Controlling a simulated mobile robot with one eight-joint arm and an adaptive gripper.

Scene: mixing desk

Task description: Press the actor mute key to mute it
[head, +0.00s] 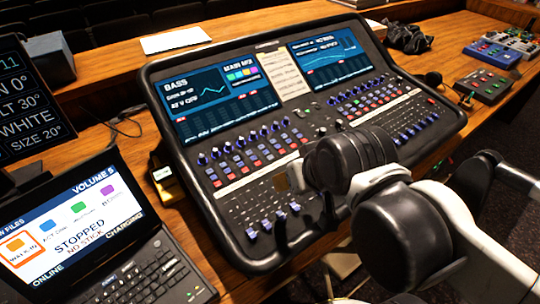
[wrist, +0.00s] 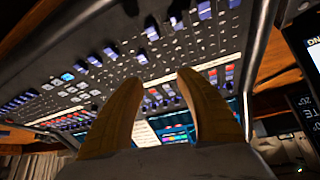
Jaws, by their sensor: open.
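The mixing desk (head: 262,262) is a black console with two screens, rows of blue knobs, coloured keys and faders. It also fills much of the wrist view (wrist: 75,42). Rows of small red, white and blue keys (head: 262,155) run below the knobs. The key labels are too small to read, so I cannot tell which is the actor mute key. My gripper (head: 303,226) is over the front middle of the desk, partly hidden by my arm. In the wrist view its two tan fingers (wrist: 161,80) are spread and empty, with faders and keys beyond them. I cannot tell whether a fingertip touches the desk.
A laptop (head: 75,225) stands at the left, below a dark display (head: 28,95). A small yellow-edged box (head: 168,182) lies between laptop and desk. Paper (head: 176,40) lies behind. Small control boxes (head: 492,54) and a dark crumpled item (head: 407,37) are at the right.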

